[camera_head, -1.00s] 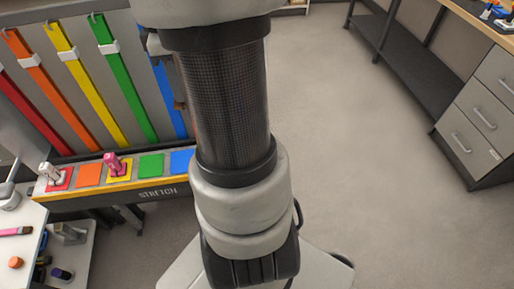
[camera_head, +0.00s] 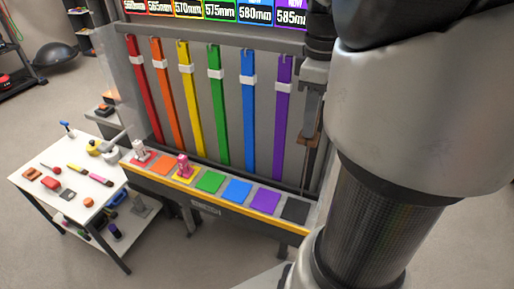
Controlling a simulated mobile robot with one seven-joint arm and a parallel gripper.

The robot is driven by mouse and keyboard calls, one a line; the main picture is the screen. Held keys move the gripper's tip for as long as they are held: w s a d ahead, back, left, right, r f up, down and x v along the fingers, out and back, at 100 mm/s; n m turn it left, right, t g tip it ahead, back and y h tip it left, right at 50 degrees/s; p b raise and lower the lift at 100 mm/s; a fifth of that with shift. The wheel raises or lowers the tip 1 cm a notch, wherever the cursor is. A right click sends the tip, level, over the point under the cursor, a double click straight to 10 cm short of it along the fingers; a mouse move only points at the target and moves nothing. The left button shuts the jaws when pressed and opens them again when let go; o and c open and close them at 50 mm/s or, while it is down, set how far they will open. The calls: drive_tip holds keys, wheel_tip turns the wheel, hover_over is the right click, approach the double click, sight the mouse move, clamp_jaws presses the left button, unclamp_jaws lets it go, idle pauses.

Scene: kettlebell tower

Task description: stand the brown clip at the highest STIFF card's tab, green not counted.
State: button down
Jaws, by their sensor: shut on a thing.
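My gripper (camera_head: 314,112) is at the right of the rack, beside the purple strap, pointing down and partly hidden by my arm. It is shut on the brown clip (camera_head: 312,139), of which only a small part shows. Cards (camera_head: 251,11) line the top of the rack, reading from about 560mm to 585mm; their upper parts are cut off, and I cannot read STIFF on any. Colored tabs lie on the ledge: red (camera_head: 148,160), orange (camera_head: 162,166), yellow (camera_head: 181,178), green (camera_head: 210,182), blue (camera_head: 237,190), purple (camera_head: 264,199) and black (camera_head: 295,210).
A white clip (camera_head: 140,150) stands at the red tab and a pink clip (camera_head: 184,164) at the yellow tab. Colored straps, such as the green strap (camera_head: 219,115), hang behind the ledge. A white table (camera_head: 45,209) with small tools stands left.

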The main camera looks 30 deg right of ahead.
drive_tip(key=shift+s+f, duration=0.1)
drive_tip(key=shift+f, duration=0.2)
wheel_tip(320, 180, down, 27)
drive_tip(key=b, duration=0.4)
drive_tip(key=shift+f, duration=0.15)
drive_tip(key=shift+f, duration=0.2)
drive_tip(key=c, duration=1.5)
unclamp_jaws()
drive_tip(key=shift+c, duration=0.2)
wheel_tip(320, 180, up, 12)
drive_tip(key=p, duration=0.2)
drive_tip(key=shift+r, duration=0.2)
